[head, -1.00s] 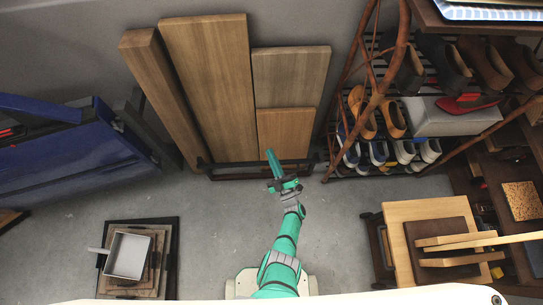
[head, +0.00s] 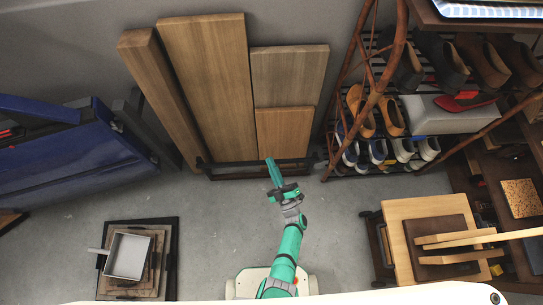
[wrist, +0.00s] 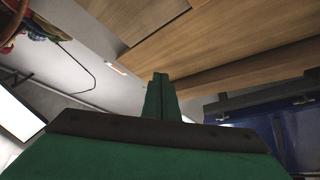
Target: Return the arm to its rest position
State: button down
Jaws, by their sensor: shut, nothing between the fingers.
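My gripper (head: 271,167) is at the end of my green arm, near the middle of the head view. Its fingers are together with nothing between them, and they point up the picture toward the leaning boards. In the wrist view the closed green fingers (wrist: 161,97) stand up in the centre. The arm is raised over the floor, in front of the low dark rack that holds the boards. No car door can be clearly made out.
Wooden boards (head: 205,80) lean on the back wall. A shoe rack (head: 385,130) stands right of them. A blue panel-like object (head: 65,150) is at left. A grey tray (head: 128,255) and a wooden stool (head: 430,235) sit lower down. Bare floor (head: 220,225) lies between.

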jog(key=s+f, duration=0.1)
jog(key=s, duration=0.2)
jog(key=s+f, duration=0.1)
jog(key=shift+s+f, duration=0.3)
jog(key=shift+f, duration=0.05)
jog(key=shift+s, duration=0.1)
jog(key=s+d+r+m+h, duration=0.2)
jog(key=s+m+h, duration=0.15)
jog(key=s, duration=0.35)
jog(key=s+a+r+m+g+h, duration=0.2)
jog(key=s+r+m, duration=0.3)
jog(key=r, duration=0.8)
jog(key=s+a+r+m+g+h, duration=0.2)
jog(key=s+r+m, duration=0.3)
jog(key=s+r, duration=0.6)
notch_tip(320, 180, up, 3)
jog(key=shift+a+g+h, duration=0.15)
jog(key=shift+g+h, duration=0.3)
jog(key=shift+g, duration=0.15)
jog(key=shift+s, duration=0.15)
